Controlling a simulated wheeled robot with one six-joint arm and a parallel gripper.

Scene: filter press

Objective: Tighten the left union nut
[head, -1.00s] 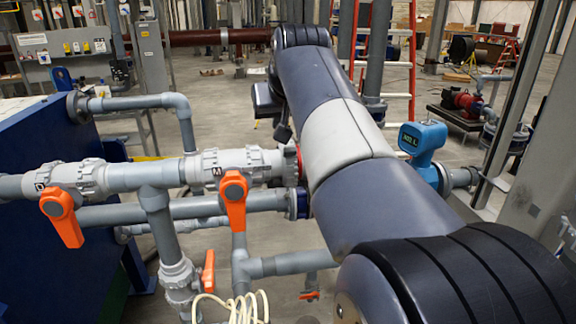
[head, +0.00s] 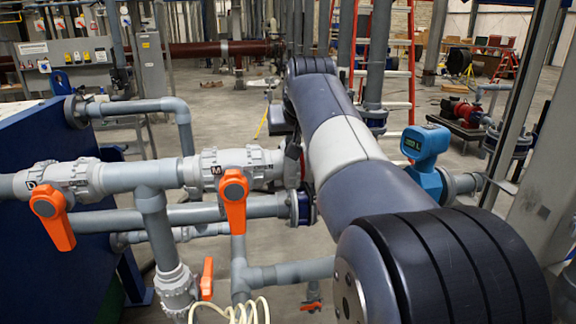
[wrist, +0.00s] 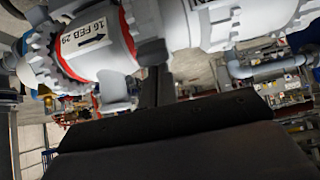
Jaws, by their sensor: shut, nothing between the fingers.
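In the wrist view, a pale pipe fitting labelled "16 FEB 29" with an arrow (wrist: 90,38) has a toothed union nut (wrist: 40,60) at the picture's left and another nut (wrist: 148,22) at its right. A red ring shows beside each nut. I cannot tell which is the task's left one. My gripper (wrist: 165,104) shows as broad dark shapes below the fitting; it is shut and empty, and contact cannot be told. In the head view my arm hides the gripper and most of this fitting, right of the valve marked M (head: 236,168).
Orange handles hang from the M valve (head: 234,205) and the left valve (head: 52,220). A blue tank (head: 45,160) stands at left and a blue flow meter (head: 425,150) right of my arm. Grey pipes run below; the floor behind is mostly open.

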